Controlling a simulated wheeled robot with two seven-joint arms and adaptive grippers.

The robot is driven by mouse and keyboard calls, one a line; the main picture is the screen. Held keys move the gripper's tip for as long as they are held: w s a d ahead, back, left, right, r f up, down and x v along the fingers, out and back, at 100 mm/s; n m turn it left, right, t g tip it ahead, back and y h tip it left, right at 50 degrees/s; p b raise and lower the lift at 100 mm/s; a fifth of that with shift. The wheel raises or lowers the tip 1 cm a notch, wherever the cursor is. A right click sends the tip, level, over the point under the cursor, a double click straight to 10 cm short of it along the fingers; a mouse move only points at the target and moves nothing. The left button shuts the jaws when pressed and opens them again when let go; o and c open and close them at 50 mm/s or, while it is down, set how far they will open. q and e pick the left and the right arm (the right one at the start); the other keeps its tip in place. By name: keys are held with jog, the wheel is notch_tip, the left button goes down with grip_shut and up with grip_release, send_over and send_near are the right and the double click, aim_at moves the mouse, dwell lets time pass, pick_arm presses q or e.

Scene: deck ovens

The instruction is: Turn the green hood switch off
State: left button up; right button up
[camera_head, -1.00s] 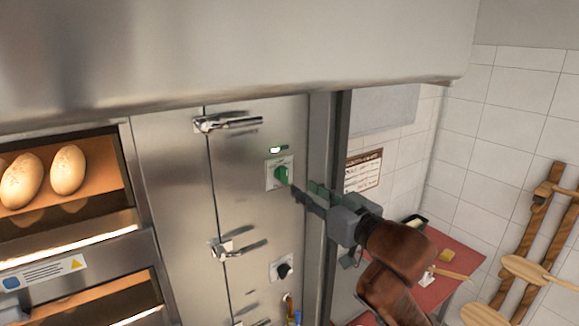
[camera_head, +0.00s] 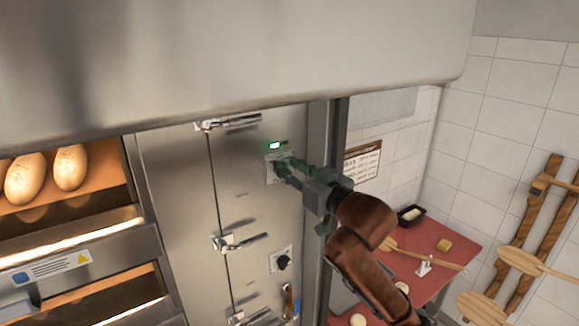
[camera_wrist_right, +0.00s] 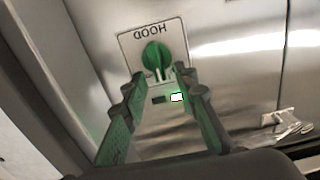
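The green hood switch (camera_wrist_right: 156,57) is a round knob on a pale plate marked HOOD (camera_wrist_right: 126,42), upside down in the right wrist view. In the head view the plate (camera_head: 270,172) is on the steel panel, with my fingers covering most of the knob. A small lamp (camera_head: 275,145) above the plate glows; it also shows in the right wrist view (camera_wrist_right: 177,97). My right gripper (camera_head: 284,166) is at the plate. In the right wrist view its green-padded fingers (camera_wrist_right: 162,78) are apart, with the knob just beyond the gap between their tips; contact is unclear. My left gripper is not in view.
A black knob (camera_head: 284,262) is lower on the panel, and metal door handles (camera_head: 238,242) stick out to its left. The steel hood (camera_head: 230,60) overhangs above. Ovens with bread (camera_head: 70,167) are at left, a red table (camera_head: 455,250) at right.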

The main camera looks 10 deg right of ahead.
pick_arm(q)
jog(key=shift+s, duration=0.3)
pick_arm(e)
grip_shut()
jog(key=shift+s+n, duration=0.1)
jog(key=shift+n, duration=0.3)
pick_arm(q)
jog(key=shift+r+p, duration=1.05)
jog(key=shift+p, duration=0.1)
pick_arm(e)
jog(key=shift+s+a+f+n, duration=0.1)
jog(key=shift+a+n, duration=0.1)
jog(key=shift+n, duration=1.15)
jog(key=shift+s+a+f+n, duration=0.1)
jog(key=shift+a+n, duration=0.15)
jog(key=shift+n, duration=1.15)
jog(key=shift+s+a+f+n, duration=0.1)
jog(key=shift+a+n, duration=0.1)
jog(key=shift+n, duration=1.15)
jog(key=shift+w, duration=0.1)
grip_release()
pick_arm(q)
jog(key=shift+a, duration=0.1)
pick_arm(e)
jog(key=v, duration=0.7)
jog(key=shift+s, duration=0.25)
